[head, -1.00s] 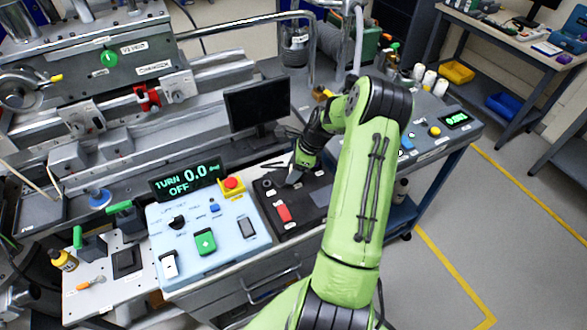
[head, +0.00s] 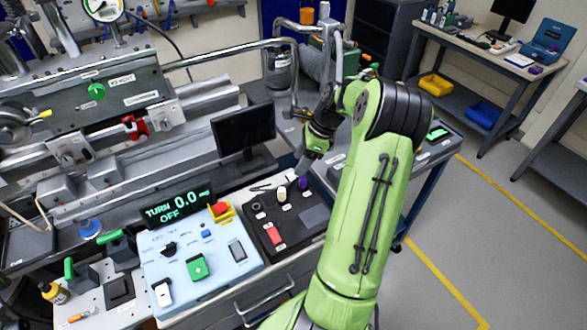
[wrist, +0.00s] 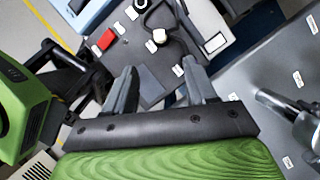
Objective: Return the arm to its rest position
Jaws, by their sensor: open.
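My green arm (head: 365,200) reaches forward from the bottom of the head view. My gripper (head: 301,174) points down near the back right of the black control panel (head: 268,237). In the wrist view my gripper (wrist: 161,72) has its two grey fingers apart, with nothing between them. The panel lies beyond the fingertips there, with a red switch (wrist: 103,40), a white-topped knob (wrist: 160,37) and a black knob (wrist: 143,5). In the head view the white knob (head: 282,194) stands just left of the fingers; whether they touch anything is hard to tell.
A monitor (head: 243,130) stands left of my gripper. A light blue panel (head: 200,255) with a green button and a display (head: 178,208) reading "TURN OFF 0.0" are further left. A vertical metal pipe (head: 338,60) rises behind my arm. Open floor (head: 480,230) lies to the right.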

